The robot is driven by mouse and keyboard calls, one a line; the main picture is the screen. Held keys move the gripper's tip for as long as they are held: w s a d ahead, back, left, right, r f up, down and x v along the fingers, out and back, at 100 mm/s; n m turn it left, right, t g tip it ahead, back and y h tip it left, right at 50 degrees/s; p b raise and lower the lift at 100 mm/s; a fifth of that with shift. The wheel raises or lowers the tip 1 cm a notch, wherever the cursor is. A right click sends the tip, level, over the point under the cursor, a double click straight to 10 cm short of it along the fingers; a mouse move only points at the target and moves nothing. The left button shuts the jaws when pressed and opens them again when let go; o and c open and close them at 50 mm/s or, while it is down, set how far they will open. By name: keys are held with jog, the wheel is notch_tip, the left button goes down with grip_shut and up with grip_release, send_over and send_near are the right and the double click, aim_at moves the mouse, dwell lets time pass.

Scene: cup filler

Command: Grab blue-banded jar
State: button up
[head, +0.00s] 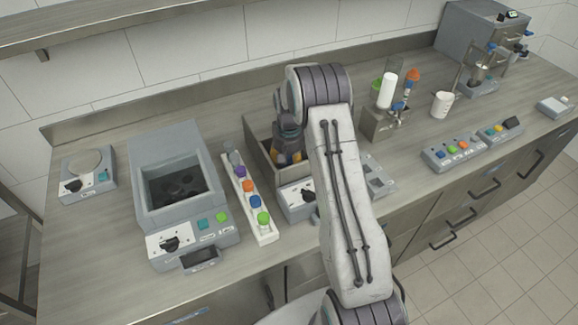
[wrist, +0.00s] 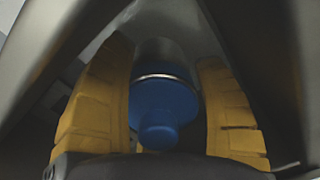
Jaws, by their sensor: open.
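In the wrist view, a blue-topped jar (wrist: 163,103) with a metal ring and a grey body stands between the two yellow finger pads of my gripper (wrist: 167,110). The pads are apart, one on each side, very close to the blue part; I cannot tell whether they touch it. In the head view my gripper (head: 287,158) points down into a grey box-shaped device (head: 258,150), and the jar between the pads is hidden there. A blue-marked jar (head: 256,202) also shows in the white rack; I cannot tell how it relates to the one between the pads.
The white rack (head: 262,238) holds several coloured jars just left of the grey device. A large open-topped bath (head: 150,220) stands further left. A dispenser (head: 385,122) and a white mug (head: 441,104) stand to the right.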

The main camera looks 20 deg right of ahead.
jog(key=shift+c, duration=0.2)
jog(key=c, duration=1)
jog(key=shift+r, duration=0.1)
